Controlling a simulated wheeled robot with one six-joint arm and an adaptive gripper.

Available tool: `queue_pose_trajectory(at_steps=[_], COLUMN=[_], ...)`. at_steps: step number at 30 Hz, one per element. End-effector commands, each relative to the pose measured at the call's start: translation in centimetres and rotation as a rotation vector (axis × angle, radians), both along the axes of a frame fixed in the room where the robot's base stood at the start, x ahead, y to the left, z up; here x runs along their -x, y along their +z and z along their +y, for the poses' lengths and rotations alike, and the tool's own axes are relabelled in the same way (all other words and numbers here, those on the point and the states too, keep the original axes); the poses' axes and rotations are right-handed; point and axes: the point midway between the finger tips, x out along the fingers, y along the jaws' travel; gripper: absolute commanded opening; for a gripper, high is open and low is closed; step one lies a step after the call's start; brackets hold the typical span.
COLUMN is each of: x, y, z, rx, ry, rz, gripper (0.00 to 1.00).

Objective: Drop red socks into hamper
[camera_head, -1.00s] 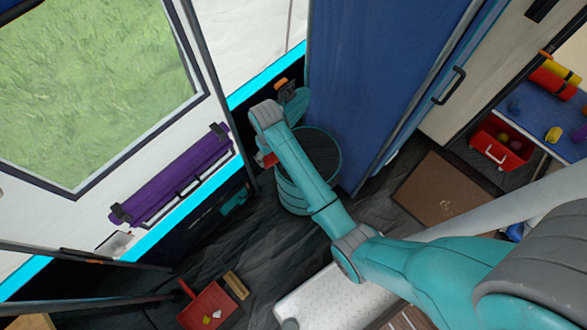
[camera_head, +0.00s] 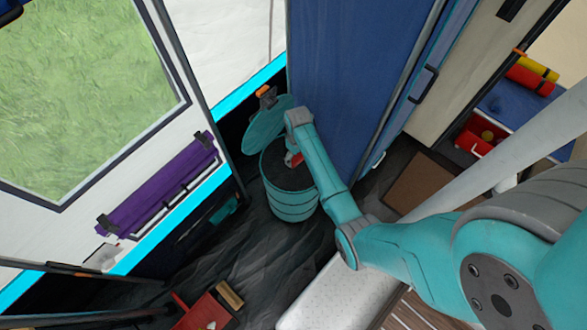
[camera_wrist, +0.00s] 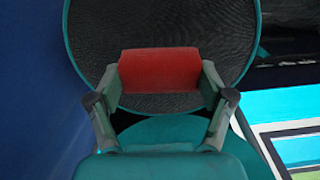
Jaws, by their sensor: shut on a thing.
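The red socks (camera_wrist: 160,70) are a rolled red bundle held between the two fingers of my gripper (camera_wrist: 164,78) in the wrist view. My gripper is shut on them. A bit of red sock (camera_head: 294,159) also shows below my wrist in the head view; my arm hides most of my gripper there. The hamper (camera_head: 290,205) is a round teal bin with a dark opening, and its teal lid (camera_head: 265,130) is raised at the back. The socks appear over the hamper's opening, whose teal rim (camera_wrist: 70,45) curves around them in the wrist view. Their height above it is unclear.
A blue panel (camera_head: 350,80) stands right beside the hamper. A purple roll (camera_head: 160,185) hangs on the wall at left. A red dustpan-like object (camera_head: 205,312) lies on the dark floor in front. A white padded surface (camera_head: 335,295) is at the bottom.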

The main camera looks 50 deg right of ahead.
Motion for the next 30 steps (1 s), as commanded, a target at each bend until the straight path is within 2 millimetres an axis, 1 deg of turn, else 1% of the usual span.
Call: queue_pose_trajectory(at_steps=[3, 9, 15, 22, 23, 24, 25, 30], x=[0.0, -0.1, -0.1, -0.1, -0.1, -0.1, -0.1, 0.0], y=[-1.4, -3.1, -3.8, -3.9, -3.9, -3.9, -3.9, -3.9], z=[0.0, 0.0, 0.0, 0.0, 0.0, 0.0, 0.0, 0.0], rx=[-0.001, 0.0, 0.0, 0.0, 0.0, 0.0, 0.0, 0.0], ry=[0.0, 0.0, 0.0, 0.0, 0.0, 0.0, 0.0, 0.0], rz=[0.001, 0.0, 0.0, 0.0, 0.0, 0.0, 0.0, 0.0], gripper=[0.54, 0.54, 0.54, 0.54, 0.83, 0.93, 1.0, 1.0])
